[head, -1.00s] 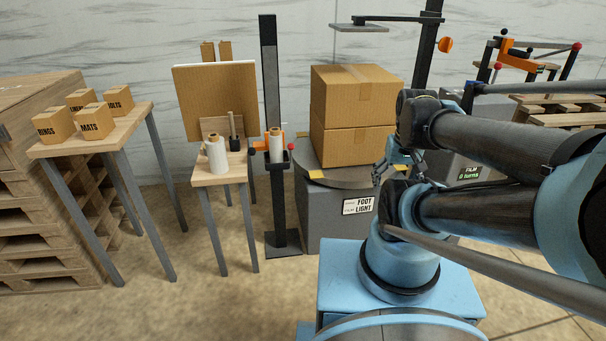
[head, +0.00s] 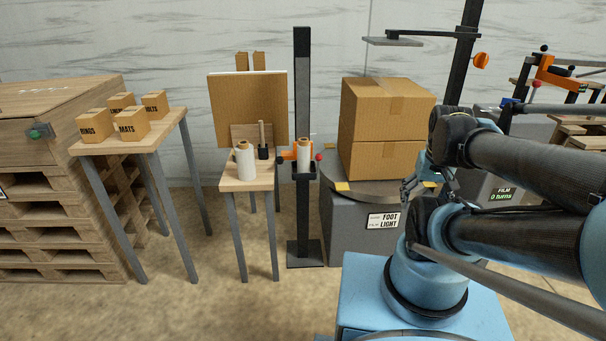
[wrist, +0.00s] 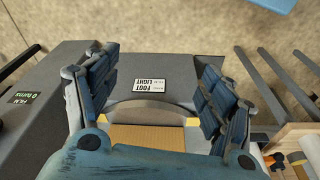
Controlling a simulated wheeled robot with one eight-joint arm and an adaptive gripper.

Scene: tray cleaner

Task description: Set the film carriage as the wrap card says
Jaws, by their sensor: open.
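Two stacked cartons (head: 385,130) stand on the dark round turntable (head: 350,190). My gripper (head: 408,190) is open and empty beside the turntable, right of the mast. In the wrist view its spread fingers (wrist: 155,95) frame the card and turntable edge.
A small table (head: 250,182) left of the mast holds a white roll (head: 246,161) and a dark-headed tool. Another table (head: 150,140) holds several labelled boxes beside stacked pallets. A display (head: 502,195) reads FILM 0 turns. Floor in front is clear.

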